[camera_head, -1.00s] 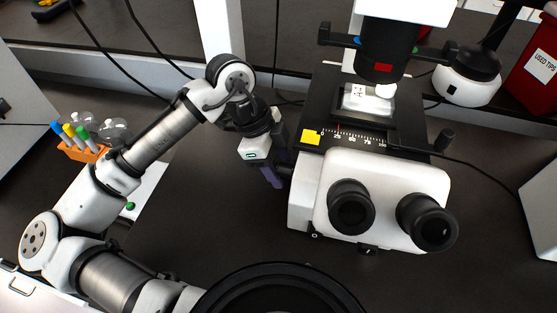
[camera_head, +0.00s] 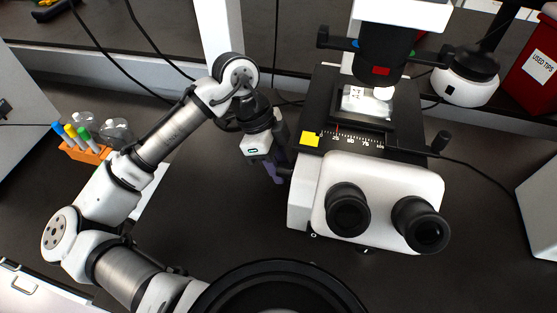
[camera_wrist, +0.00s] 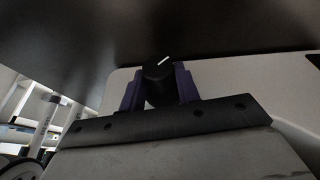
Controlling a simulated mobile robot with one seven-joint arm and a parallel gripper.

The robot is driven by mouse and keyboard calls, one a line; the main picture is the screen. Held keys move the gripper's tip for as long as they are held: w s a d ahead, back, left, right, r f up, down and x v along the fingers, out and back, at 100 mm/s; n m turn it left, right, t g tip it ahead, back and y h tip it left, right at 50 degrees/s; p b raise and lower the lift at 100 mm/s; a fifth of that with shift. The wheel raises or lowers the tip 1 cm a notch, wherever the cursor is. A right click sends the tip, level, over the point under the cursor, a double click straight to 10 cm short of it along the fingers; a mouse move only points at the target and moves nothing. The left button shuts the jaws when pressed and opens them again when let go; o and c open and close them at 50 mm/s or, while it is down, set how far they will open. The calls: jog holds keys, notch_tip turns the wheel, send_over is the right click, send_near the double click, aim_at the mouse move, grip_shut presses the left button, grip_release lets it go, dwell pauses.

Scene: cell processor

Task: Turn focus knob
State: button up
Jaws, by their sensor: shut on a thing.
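The microscope (camera_head: 385,190) stands on the dark bench at the right of the head view, white with black eyepieces toward the front. Its focus knob (camera_wrist: 158,68) shows in the wrist view as a black round knob with a white line on its end face; the line slants up to the right. My gripper (camera_wrist: 160,86) is shut on the knob, with one purple finger on each side. In the head view my gripper (camera_head: 275,173) is at the left side of the microscope, pointing down, and the knob is mostly hidden there.
An orange rack (camera_head: 88,153) with colored-cap tubes sits at the left. A red used-tips bin (camera_head: 535,70) is at the back right. A black cable (camera_head: 485,168) runs right from the microscope. The dark bench in front of my gripper is clear.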

jog(key=o, duration=1)
jog(key=shift+r, duration=0.1)
jog(key=b+v, duration=0.2)
jog(key=v, duration=1.1)
jog(key=shift+a+r, duration=0.2)
jog(key=shift+r, duration=0.1)
